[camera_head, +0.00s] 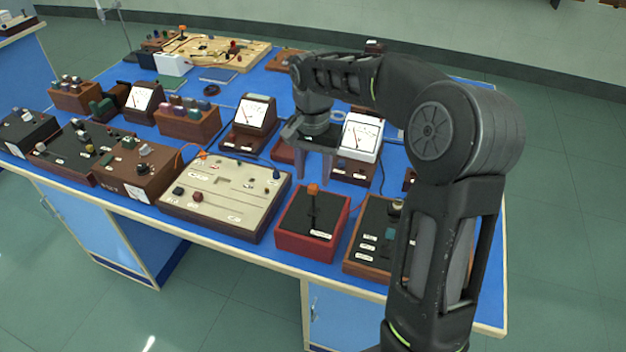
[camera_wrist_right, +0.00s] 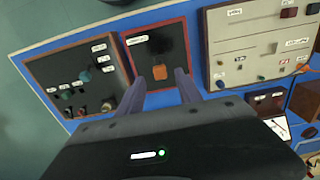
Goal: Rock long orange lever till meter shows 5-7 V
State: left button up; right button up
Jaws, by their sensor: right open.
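The long lever (camera_head: 313,208) with an orange knob stands roughly upright on a red box with a black top (camera_head: 296,244) at the table's front edge. In the right wrist view its orange knob (camera_wrist_right: 159,72) shows from above, between the lines of the two fingers. My right gripper (camera_head: 314,178) is open and empty, pointing down, just behind and above the knob, apparently not touching it. Several meters stand behind: a white-faced one (camera_head: 362,137) right of the gripper and a brown-cased one (camera_head: 252,113) to its left. Their needle readings are too small to tell. My left gripper is not in view.
A beige panel box (camera_head: 226,194) stands close left of the red box. A brown box with a black top (camera_head: 371,240) stands close right, partly hidden by my right arm. More instruments crowd the blue table behind. The air above the lever is free.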

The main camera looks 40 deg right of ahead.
aim_at(313, 185)
jog(key=shift+f, duration=1.7)
jog(key=shift+c, duration=0.3)
grip_shut()
